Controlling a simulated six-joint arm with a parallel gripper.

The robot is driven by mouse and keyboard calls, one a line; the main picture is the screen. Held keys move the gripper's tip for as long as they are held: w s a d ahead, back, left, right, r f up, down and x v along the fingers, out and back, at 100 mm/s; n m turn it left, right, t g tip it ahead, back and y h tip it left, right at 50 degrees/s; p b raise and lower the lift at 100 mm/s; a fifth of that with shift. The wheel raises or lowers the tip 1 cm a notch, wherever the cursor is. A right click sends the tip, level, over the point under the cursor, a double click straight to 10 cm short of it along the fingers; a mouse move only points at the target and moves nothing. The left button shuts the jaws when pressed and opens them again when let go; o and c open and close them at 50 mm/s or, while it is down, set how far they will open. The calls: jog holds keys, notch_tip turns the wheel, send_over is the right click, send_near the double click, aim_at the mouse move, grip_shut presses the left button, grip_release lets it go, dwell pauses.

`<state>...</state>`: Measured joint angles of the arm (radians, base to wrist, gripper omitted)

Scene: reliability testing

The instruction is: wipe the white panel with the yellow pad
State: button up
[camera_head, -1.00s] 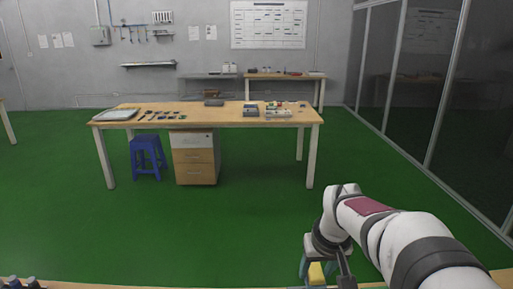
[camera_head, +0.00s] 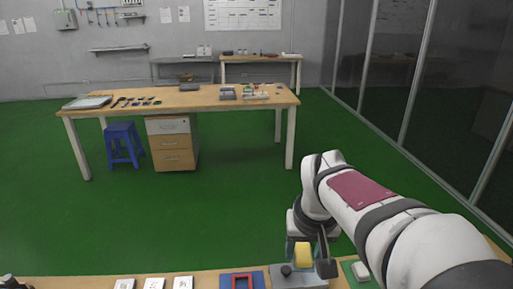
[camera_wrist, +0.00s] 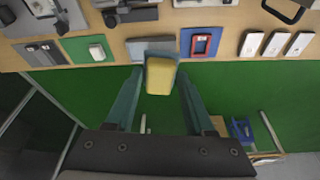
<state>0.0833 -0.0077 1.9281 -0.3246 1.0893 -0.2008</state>
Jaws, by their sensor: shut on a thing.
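My gripper (camera_head: 302,247) is at the lower right of the head view, over the far edge of the near bench. In the wrist view its teal fingers (camera_wrist: 160,78) are shut on the yellow pad (camera_wrist: 160,70). The pad also shows in the head view (camera_head: 303,258). It overlaps a grey plate (camera_wrist: 137,49) in the wrist view; I cannot tell whether they touch. Several flat white pieces with dark marks, such as this white piece (camera_head: 154,284), lie in a row on the bench. I cannot tell whether one of them is the white panel.
A red frame on a blue mat (camera_head: 228,286) lies left of the gripper. A white block (camera_head: 361,269) lies on a green mat to its right. Grey devices (camera_wrist: 128,11) stand on the bench (camera_wrist: 222,53). Beyond its edge is open green floor, then another table (camera_head: 190,102).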

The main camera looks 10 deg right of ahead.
jog(key=w+d+f+m+g+h, duration=0.1)
jog(key=d+f+m, duration=0.35)
jog(key=d, duration=0.65)
jog(key=w+d+f+m+g+h, duration=0.1)
jog(key=d+f+m, duration=0.35)
jog(key=d, duration=0.75)
jog(key=s+d+f+m+g, duration=0.1)
jog(key=s+d+f+m, duration=0.25)
jog(key=d, duration=0.45)
jog(key=s+d+f+m, duration=0.3)
jog(key=d+f+m, duration=0.15)
jog(key=d, duration=0.25)
jog(key=shift+n+h, duration=0.4)
jog(key=shift+s+f, duration=0.2)
jog(key=shift+f, duration=2.75)
jog(key=shift+a+f, duration=0.3)
jog(key=shift+f, duration=0.3)
jog(key=shift+a+f, duration=0.3)
jog(key=shift+f, duration=0.3)
jog(key=shift+a, duration=1.45)
jog(key=d, duration=0.4)
notch_tip(320, 180, up, 8)
